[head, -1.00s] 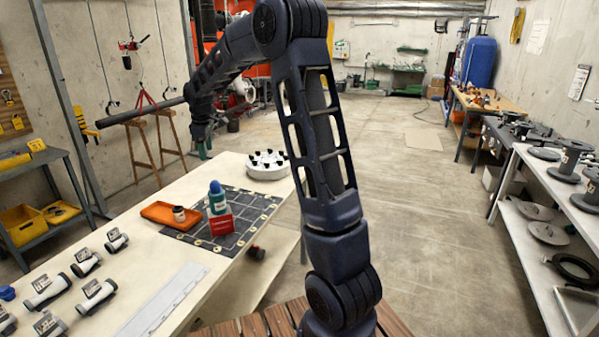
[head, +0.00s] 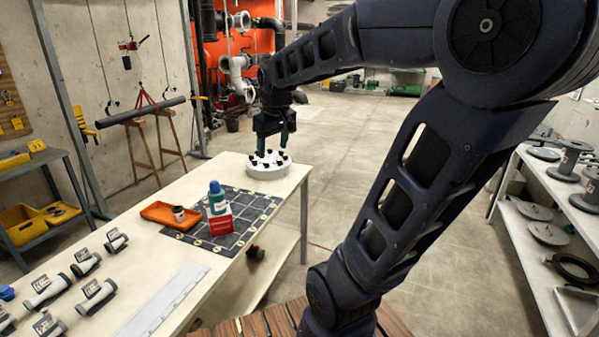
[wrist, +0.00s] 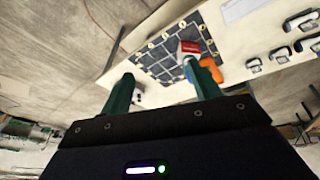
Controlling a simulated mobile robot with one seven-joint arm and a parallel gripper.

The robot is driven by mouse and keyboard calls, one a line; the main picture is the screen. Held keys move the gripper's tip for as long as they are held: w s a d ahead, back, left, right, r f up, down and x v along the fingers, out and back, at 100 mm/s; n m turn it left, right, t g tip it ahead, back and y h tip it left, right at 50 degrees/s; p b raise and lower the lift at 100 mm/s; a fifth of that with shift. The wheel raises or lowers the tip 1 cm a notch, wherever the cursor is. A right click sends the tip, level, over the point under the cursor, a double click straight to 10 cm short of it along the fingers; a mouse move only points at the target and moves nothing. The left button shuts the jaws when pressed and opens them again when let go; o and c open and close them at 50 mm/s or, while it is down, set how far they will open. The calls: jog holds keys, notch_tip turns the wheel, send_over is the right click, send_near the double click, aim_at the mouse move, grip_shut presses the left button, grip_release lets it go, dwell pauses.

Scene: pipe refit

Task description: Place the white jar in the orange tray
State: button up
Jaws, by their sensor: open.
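The orange tray (head: 155,213) lies on the table at the left edge of the dark grid mat. A small jar with a pale body and dark top (head: 179,214) shows against the tray's right part; I cannot tell whether it stands inside or just in front. It is the only jar I can make out. My gripper (head: 273,143) is open and empty, fingers down, above the white round holder at the table's far end, well away from the tray. In the wrist view, the tray (wrist: 211,69) shows partly behind a finger; the jar is not clear there.
The white round holder (head: 268,172) has several black knobs. Several pipe pieces (head: 95,296) lie at the table's near left.

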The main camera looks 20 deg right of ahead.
jog(key=s+d+f+m, duration=0.1)
jog(key=s+f+m, duration=0.1)
jog(key=s, duration=0.3)
jog(key=s+d+f+m+t, duration=0.1)
jog(key=s+d+m, duration=0.1)
jog(key=s, duration=0.4)
jog(key=shift+s+d+f, duration=0.15)
jog(key=shift+s+f, duration=0.15)
jog(key=shift+f, duration=0.05)
